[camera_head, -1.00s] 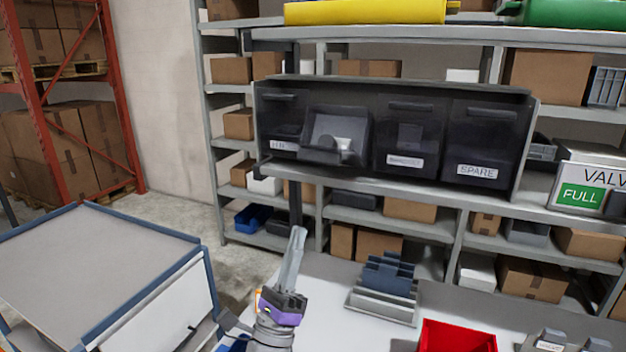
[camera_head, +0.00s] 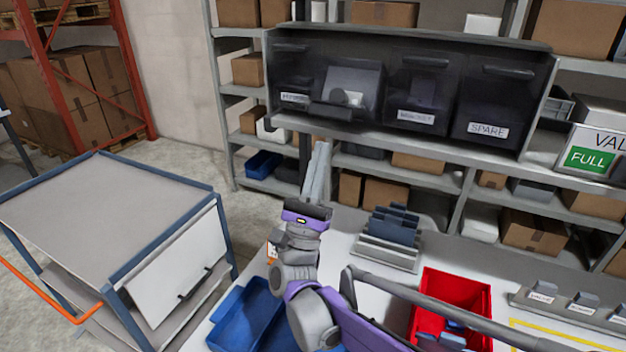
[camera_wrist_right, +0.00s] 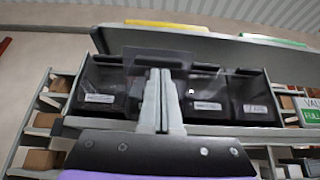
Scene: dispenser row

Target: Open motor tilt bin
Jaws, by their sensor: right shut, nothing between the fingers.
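A row of dark tilt bins (camera_head: 410,95) hangs on the shelf rack. The second bin from the left (camera_head: 352,80) has its front tilted out, with a small light-coloured object showing at it. I cannot read a motor label on it. The other bins look closed; the rightmost reads SPARE (camera_head: 487,130). My right gripper (camera_head: 319,150) points up, below and in front of the tilted bin. Its fingers are together and empty. In the right wrist view the fingertips (camera_wrist_right: 158,75) overlap the tilted bin's front (camera_wrist_right: 150,57); contact cannot be told. My left gripper is not in view.
A white table below holds a red bin (camera_head: 480,290), a blue bin (camera_head: 243,318) and a grey-blue stepped holder (camera_head: 390,240). A grey cart (camera_head: 100,215) stands at left. A FULL sign (camera_head: 590,160) is right of the bins.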

